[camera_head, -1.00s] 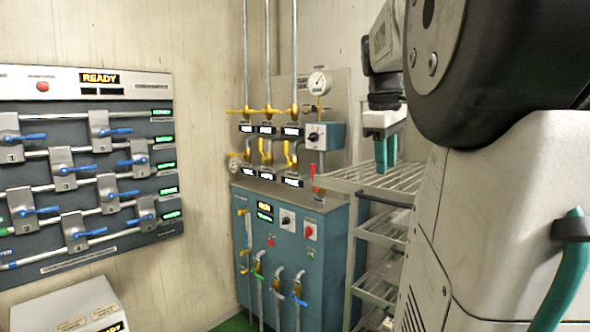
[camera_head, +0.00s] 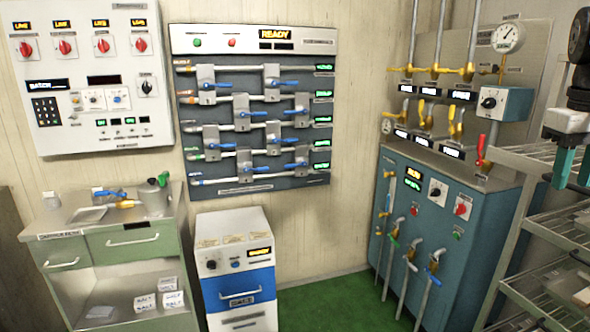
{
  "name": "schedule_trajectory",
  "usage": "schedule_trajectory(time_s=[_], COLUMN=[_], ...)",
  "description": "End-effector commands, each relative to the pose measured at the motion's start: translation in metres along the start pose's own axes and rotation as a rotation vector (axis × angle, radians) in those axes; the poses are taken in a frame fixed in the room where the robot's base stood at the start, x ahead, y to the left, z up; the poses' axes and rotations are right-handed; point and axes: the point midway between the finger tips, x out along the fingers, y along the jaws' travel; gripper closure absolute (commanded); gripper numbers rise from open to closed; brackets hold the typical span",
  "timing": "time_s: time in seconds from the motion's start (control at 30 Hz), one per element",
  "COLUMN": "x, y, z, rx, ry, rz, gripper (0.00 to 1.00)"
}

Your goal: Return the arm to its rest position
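My gripper (camera_head: 574,168) shows at the right edge of the head view, partly cut off by the frame. It has a white body and green fingers that point down. The fingers stand apart with a gap between them, and I see nothing held. It hangs in front of the wire shelf rack (camera_head: 536,172). Only the lower part of my arm shows above it, dark and cut off by the frame edge.
A teal kettle cabinet (camera_head: 415,215) with pipes and valves stands left of the rack. A valve board (camera_head: 258,180) and a control panel (camera_head: 85,135) hang on the wall. A white-and-blue unit (camera_head: 235,290) and a green cart (camera_head: 130,240) stand below. Green floor (camera_head: 325,305) is clear between.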

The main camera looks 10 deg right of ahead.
Motion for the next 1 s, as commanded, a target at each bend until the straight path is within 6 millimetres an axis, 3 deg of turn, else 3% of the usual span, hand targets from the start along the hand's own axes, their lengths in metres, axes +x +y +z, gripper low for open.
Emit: schedule_trajectory(time_s=[0.03, 0.27, 0.5, 0.7, 1.0], x=[0.010, 0.052, 0.100, 0.117, 0.111], y=[-0.022, -0.119, -0.222, -0.264, -0.278], z=[0.003, 0.029, 0.091, 0.130, 0.137], rx=[0.014, 0.065, -0.029, -0.211, -0.296], ry=[0.002, 0.010, 0.020, 0.042, 0.070], rz=[-0.011, -0.061, -0.115, -0.139, -0.148], gripper=[0.67, 0.67, 0.67, 0.67, 0.67])
